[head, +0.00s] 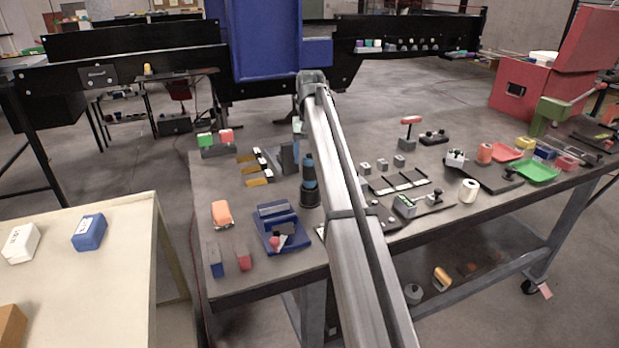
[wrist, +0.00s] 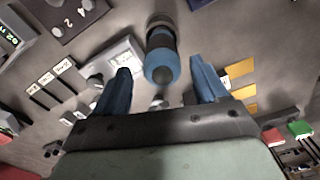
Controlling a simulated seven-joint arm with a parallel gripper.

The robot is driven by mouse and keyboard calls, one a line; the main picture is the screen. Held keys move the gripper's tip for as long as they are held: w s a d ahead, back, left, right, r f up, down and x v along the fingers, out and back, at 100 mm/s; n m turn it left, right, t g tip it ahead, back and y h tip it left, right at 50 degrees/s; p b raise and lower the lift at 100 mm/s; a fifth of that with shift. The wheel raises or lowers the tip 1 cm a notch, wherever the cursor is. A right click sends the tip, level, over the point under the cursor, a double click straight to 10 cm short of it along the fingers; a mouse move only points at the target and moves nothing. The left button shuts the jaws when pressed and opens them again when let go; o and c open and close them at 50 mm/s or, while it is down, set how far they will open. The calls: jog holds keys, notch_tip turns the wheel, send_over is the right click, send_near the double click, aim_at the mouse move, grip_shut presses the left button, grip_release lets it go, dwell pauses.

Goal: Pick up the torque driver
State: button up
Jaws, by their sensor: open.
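The torque driver, as far as I can tell, is the upright black cylinder with blue bands (head: 310,182) on the dark workbench, just left of my arm in the head view. In the wrist view its blue-rimmed end (wrist: 161,70) points towards the camera and its dark body leads up the picture. My gripper (wrist: 160,68) is open, with one blue finger at each side of the driver in the picture. I see no contact, and the height gap is hard to judge. In the head view my gripper is hard to make out behind my arm.
Yellow pads (head: 257,182) lie left of the driver. A blue tray-like fixture (head: 281,228) stands in front of it. Red and green blocks (head: 215,140) sit at the back left. Right of my arm are several small parts, a white roll (head: 468,190) and a green tray (head: 537,172).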

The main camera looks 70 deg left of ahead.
aim_at(310, 172)
jog(key=shift+s+d+f, duration=0.1)
jog(key=shift+f, duration=1.45)
jog(key=shift+s+f, duration=0.1)
jog(key=shift+f, duration=1.45)
jog(key=shift+c, duration=0.2)
grip_shut()
